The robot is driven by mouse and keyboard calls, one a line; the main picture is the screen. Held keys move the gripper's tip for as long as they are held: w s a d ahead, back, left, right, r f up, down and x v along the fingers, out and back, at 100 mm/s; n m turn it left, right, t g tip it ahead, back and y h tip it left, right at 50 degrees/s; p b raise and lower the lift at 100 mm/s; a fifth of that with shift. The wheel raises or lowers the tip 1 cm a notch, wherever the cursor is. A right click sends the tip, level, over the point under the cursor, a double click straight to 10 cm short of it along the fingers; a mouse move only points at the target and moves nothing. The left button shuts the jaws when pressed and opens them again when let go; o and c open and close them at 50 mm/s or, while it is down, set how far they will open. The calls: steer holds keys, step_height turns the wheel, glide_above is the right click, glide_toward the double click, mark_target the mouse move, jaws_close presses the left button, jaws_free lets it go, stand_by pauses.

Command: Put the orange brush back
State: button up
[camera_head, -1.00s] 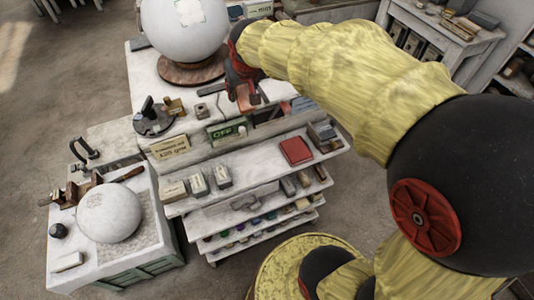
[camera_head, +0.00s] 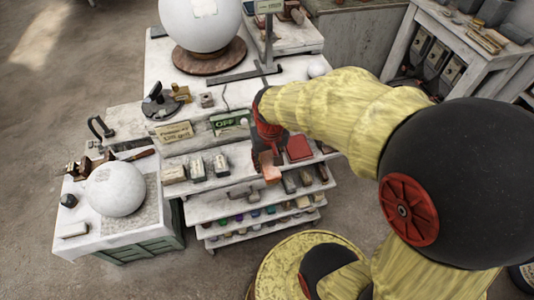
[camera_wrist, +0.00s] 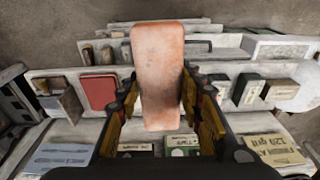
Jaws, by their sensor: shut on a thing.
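The orange brush shows in the wrist view as a long, worn orange block (camera_wrist: 158,75) between my gripper's two fingers (camera_wrist: 160,105). My gripper is shut on it. In the head view my gripper (camera_head: 269,165) is in front of the stepped shelves, and the orange brush (camera_head: 271,174) shows at its tip. The brush is over the upper shelf (camera_head: 240,182), between the grey-white boxes on the left and the red block (camera_head: 298,148) on the right. I cannot tell whether the brush touches the shelf. The red block (camera_wrist: 98,91) also shows in the wrist view.
Several small boxes (camera_head: 197,168) stand left of my gripper. Lower shelves (camera_head: 215,230) hold small coloured items. A green sign (camera_head: 229,123) and a card (camera_head: 174,132) stand behind. A large white sphere (camera_head: 200,22) rests on the bench; a smaller one (camera_head: 115,189) sits at left.

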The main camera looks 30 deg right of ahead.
steer(key=w+d+f, duration=0.2)
steer(key=w+f, duration=0.1)
steer(key=w+d+f+b, duration=0.1)
steer(key=w+d+f, duration=0.1)
steer(key=w, duration=0.2)
steer(key=w+d+f, duration=0.2)
steer(key=w+f, duration=0.1)
steer(key=shift+w+d+f+b, duration=0.2)
steer(key=shift+w+f+b, duration=0.1)
steer(key=shift+w+b, duration=0.05)
steer(key=shift+w+d+f, duration=0.15)
steer(key=shift+w+f, duration=0.05)
steer(key=shift+f, duration=0.25)
steer(key=shift+w+d+f+b, duration=0.15)
steer(key=shift+f+b, duration=0.25)
steer(key=shift+f, duration=1.2)
steer(key=shift+f, duration=0.1)
steer(key=o, duration=1.2)
steer(key=shift+o, duration=0.2)
